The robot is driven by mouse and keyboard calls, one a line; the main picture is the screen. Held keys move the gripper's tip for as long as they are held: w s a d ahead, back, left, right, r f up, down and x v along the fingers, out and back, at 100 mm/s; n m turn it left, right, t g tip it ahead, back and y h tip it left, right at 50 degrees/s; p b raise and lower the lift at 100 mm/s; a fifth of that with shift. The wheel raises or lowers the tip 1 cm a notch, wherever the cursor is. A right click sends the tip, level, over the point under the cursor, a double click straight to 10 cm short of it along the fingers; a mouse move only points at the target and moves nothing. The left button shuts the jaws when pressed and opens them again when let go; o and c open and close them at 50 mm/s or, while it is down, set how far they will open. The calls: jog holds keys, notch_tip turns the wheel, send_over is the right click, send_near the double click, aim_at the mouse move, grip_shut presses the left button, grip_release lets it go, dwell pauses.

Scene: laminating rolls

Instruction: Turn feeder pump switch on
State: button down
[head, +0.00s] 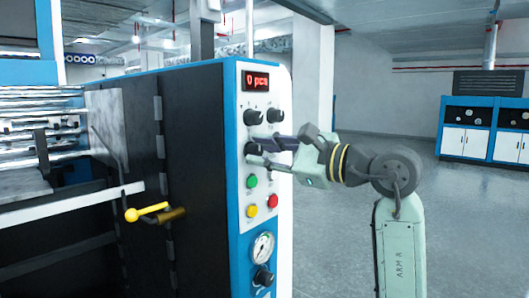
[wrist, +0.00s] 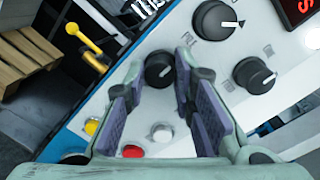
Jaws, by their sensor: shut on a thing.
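The control panel (head: 240,230) is a white, blue-edged face with a red display, several black knobs and coloured buttons. My gripper (head: 259,153) is at the panel's lower-left black knob (head: 250,149), its fingers pointing left from the right side. In the wrist view the fingers of my gripper (wrist: 160,66) stand on either side of this knob (wrist: 158,70), closed on it. The right finger hides part of the panel.
Two more knobs (head: 252,117) (head: 275,116) sit above the held one. Below are green (head: 252,182), yellow (head: 252,211) and red (head: 272,201) buttons and a gauge (head: 263,247). A yellow lever (head: 147,212) sticks out on the left. The floor at right is open.

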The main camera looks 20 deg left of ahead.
jog(key=shift+m, duration=0.3)
jog(key=m+b, duration=0.2)
jog(key=m, duration=0.2)
jog(key=shift+f+m, duration=0.15)
jog(key=shift+m, duration=0.15)
jog(key=m+b, duration=0.1)
jog(key=m, duration=0.2)
jog(key=shift+m+t, duration=0.3)
jog(key=shift+t, duration=0.1)
jog(key=shift+m+b, duration=0.7)
jog(key=shift+m, duration=1)
jog(key=c, duration=1.3)
grip_release()
jog(key=shift+c, duration=0.2)
